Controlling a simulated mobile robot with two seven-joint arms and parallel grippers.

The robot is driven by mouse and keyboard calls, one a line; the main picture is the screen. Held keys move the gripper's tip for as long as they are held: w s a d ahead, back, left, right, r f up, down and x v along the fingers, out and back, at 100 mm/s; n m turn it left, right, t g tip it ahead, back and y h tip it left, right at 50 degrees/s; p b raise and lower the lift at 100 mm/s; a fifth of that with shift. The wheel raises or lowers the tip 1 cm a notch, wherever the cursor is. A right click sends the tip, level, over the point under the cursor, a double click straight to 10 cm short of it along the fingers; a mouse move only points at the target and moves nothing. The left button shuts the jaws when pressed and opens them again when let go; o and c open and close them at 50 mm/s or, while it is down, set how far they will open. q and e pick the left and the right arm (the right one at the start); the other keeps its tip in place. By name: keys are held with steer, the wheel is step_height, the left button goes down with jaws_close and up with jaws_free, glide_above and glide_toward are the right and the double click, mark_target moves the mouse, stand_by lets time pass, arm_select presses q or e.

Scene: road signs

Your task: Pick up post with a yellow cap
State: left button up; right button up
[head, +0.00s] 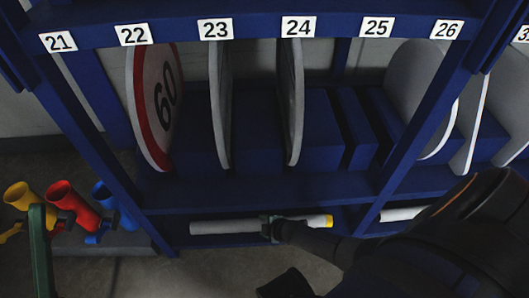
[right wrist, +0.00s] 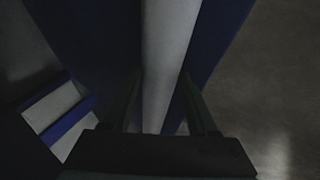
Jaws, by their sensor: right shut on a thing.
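The post with a yellow cap (head: 225,226) is a light grey tube lying level in the low compartment of the blue rack. Its yellow cap (head: 328,221) is at the right end. My right gripper (head: 270,229) is shut on the post near its middle. In the right wrist view the post (right wrist: 168,50) runs between the two fingers of my right gripper (right wrist: 164,105), and its cap is out of that view. My left gripper is not in view.
The blue rack (head: 250,193) holds round signs, including a 60 sign (head: 163,95), above the post. Another grey post (head: 402,213) lies to the right, beyond a blue upright. Yellow, red (head: 75,205) and blue funnel-shaped things stand at the left. Bare floor shows in front.

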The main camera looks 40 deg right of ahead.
jaws_close()
steer(key=shift+r, duration=0.15)
